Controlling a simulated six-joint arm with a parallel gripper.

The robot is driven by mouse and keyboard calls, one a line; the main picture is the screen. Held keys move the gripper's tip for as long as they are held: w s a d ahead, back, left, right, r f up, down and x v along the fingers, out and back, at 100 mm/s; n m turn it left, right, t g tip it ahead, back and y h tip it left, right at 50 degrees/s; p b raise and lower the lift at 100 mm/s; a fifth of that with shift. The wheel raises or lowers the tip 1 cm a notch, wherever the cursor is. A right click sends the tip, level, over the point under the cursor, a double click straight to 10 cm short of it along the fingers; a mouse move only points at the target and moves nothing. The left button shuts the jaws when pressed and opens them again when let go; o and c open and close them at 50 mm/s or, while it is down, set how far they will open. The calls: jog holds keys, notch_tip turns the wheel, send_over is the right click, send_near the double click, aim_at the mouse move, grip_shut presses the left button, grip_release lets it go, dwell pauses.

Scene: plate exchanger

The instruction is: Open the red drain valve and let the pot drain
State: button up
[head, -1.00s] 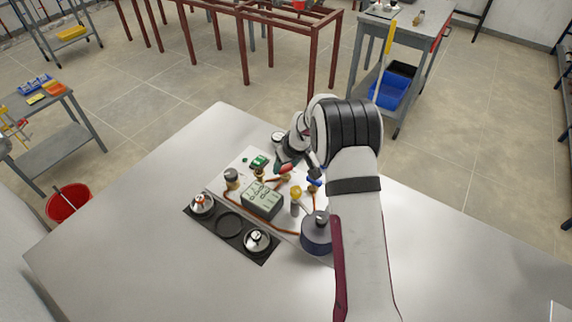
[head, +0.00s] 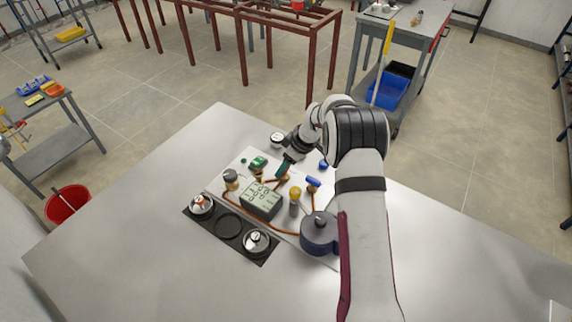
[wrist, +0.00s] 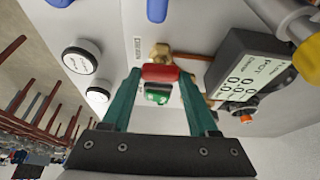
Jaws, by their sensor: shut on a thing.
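The red valve handle (wrist: 160,73) shows in the wrist view, on a brass fitting (wrist: 159,52) of the white panel. My gripper (wrist: 161,77) has its teal fingers on either side of this handle and is shut on it. In the head view my gripper (head: 282,169) reaches down to the panel behind the display box, and its fingers hide the red handle there. A dark grey round vessel (head: 319,236) stands at the panel's right front; I cannot tell whether it is the pot. Any flow of liquid cannot be seen.
A display box (head: 262,200) marked POT stands close to my gripper. A green part (head: 258,162), a blue handle (head: 313,182) and a yellow-topped fitting (head: 295,193) are nearby. Copper pipes cross the panel. A black tray (head: 229,226) lies in front. The table's left side is clear.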

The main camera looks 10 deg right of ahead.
dwell(0.3)
jog(key=o, duration=1.4)
jog(key=v, duration=1.6)
jog(key=shift+f, duration=0.1)
jog(key=s+a+r+m+g, duration=0.1)
jog(key=s+a+r+m, duration=0.35)
jog(key=s, duration=0.55)
jog(key=s+a+m, duration=0.1)
jog(key=s+m, duration=0.2)
jog(key=s, duration=0.6)
jog(key=s+a+f+m+g+h, duration=0.1)
jog(key=s+m, duration=0.3)
jog(key=s, duration=0.5)
jog(key=s+a+m+g, duration=0.1)
jog(key=s+a+m, duration=0.2)
jog(key=s, duration=0.6)
jog(key=shift+s+f, duration=0.2)
jog(key=shift+s, duration=0.15)
